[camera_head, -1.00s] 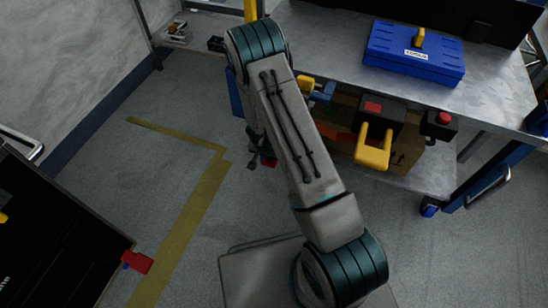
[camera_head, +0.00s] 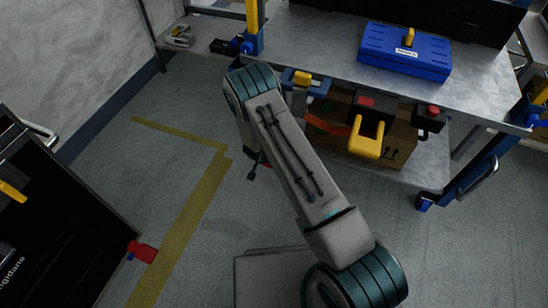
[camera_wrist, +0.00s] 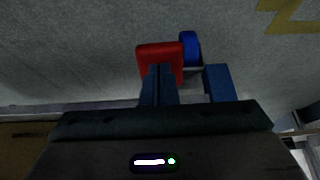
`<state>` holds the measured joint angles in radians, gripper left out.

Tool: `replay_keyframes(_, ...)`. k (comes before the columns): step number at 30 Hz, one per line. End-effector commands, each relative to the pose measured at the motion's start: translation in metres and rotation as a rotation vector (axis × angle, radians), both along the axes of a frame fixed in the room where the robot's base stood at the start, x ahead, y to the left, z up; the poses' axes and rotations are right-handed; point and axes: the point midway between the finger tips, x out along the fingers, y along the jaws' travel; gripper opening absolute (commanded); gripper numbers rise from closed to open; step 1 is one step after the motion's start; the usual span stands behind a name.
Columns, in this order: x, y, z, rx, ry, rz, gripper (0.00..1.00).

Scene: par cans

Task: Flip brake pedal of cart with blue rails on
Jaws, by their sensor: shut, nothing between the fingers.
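The cart with blue rails (camera_head: 470,85) has a grey metal top and stands at the back right in the head view. In the wrist view a red brake pedal (camera_wrist: 160,58) sits beside a blue caster wheel (camera_wrist: 190,48), near a blue post (camera_wrist: 220,84). My gripper (camera_wrist: 160,72) is shut and empty. Its fingertips overlap the pedal's lower edge in the picture; I cannot tell whether they touch it. The pedal's tilt is unclear. In the head view my arm hides most of the gripper and the pedal.
A blue toolbox (camera_head: 405,52) lies on the cart top. A box (camera_head: 400,150) stands on its lower shelf, below hanging yellow-handled tools (camera_head: 366,138). A black cabinet (camera_head: 60,230) with its own red pedal (camera_head: 143,251) is at the left. Floor between is clear.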

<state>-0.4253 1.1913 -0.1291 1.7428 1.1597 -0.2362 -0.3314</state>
Motion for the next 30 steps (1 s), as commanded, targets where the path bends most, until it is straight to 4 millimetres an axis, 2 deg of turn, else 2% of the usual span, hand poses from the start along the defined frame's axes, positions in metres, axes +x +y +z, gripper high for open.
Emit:
replay_keyframes(22,0.000,0.005,-0.007,0.000,0.000,0.007,0.00)
replay_keyframes(26,-0.002,0.007,-0.001,0.000,0.000,0.008,0.00)
replay_keyframes(30,-0.009,0.010,0.015,0.001,0.001,0.007,0.00)
